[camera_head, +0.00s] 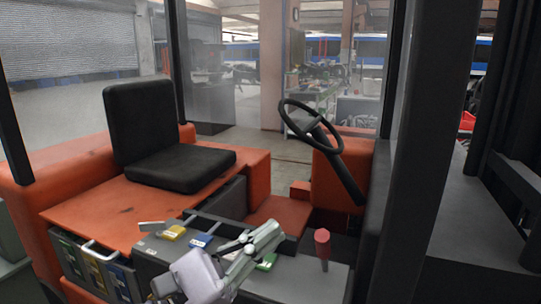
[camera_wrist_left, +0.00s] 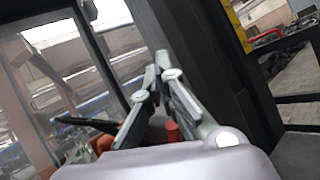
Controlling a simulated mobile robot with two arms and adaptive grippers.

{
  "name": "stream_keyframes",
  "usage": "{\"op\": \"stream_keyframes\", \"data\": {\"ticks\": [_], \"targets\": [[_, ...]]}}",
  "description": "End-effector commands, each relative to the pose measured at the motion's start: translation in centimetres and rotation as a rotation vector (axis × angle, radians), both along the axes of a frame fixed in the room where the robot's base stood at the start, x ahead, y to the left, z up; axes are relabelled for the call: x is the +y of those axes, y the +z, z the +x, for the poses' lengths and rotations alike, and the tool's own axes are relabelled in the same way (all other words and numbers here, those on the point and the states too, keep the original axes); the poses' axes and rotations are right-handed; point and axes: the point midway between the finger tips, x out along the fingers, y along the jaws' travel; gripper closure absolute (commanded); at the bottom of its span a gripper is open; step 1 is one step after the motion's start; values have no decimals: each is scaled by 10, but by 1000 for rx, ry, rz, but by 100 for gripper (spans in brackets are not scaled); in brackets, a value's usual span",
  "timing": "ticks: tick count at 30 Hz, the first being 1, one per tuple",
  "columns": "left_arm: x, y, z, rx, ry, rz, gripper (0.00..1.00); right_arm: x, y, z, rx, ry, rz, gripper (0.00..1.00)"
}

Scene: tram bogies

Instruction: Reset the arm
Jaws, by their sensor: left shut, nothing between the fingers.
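My left gripper (camera_head: 272,232) reaches in from the bottom of the head view, over the grey control panel (camera_head: 305,278) of an orange vehicle. Its fingers are shut and hold nothing. In the left wrist view the left gripper (camera_wrist_left: 156,72) shows its fingers close together. A red knob (camera_head: 322,243) on a short stem stands on the panel just right of the gripper. The red knob also shows in the left wrist view (camera_wrist_left: 173,131), behind the fingers. My right gripper is in neither view.
Yellow (camera_head: 173,232), blue (camera_head: 201,240) and green (camera_head: 267,262) handles line the panel. A black seat (camera_head: 150,140) is at the left and a steering wheel (camera_head: 311,127) beyond the panel. A dark pillar (camera_head: 425,150) rises at the right.

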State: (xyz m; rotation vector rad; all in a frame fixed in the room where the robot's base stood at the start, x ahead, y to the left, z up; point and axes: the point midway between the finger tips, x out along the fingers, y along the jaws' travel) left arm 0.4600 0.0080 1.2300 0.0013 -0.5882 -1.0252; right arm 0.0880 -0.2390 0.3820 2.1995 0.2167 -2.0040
Motion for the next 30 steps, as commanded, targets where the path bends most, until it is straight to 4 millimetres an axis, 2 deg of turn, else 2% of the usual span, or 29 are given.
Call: {"op": "stream_keyframes", "data": {"ticks": [2,5,8,9,11,12,14,15,18,21,23,24,30], "targets": [[31,2,15,257,7,-287,100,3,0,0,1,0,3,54],[80,-17,40,580,26,-655,100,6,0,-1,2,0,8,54],[129,-64,58,888,66,-1030,100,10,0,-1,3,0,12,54],[147,-89,61,1001,90,-1180,100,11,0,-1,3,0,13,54],[170,-130,60,1153,132,-1392,100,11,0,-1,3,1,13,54],[182,-158,56,1246,165,-1528,100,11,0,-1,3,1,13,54],[196,-200,44,1366,223,-1724,100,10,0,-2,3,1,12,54],[204,-228,33,1438,268,-1854,100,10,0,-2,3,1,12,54],[214,-292,-4,1583,399,-2159,100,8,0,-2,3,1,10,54],[216,-341,-47,1672,546,-2416,100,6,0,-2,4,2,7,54],[215,-363,-72,1702,637,-2546,100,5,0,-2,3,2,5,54],[213,-375,-88,-1644,-664,2511,100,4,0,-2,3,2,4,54],[202,-416,-166,-1326,-770,2263,100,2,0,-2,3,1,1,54]]}}
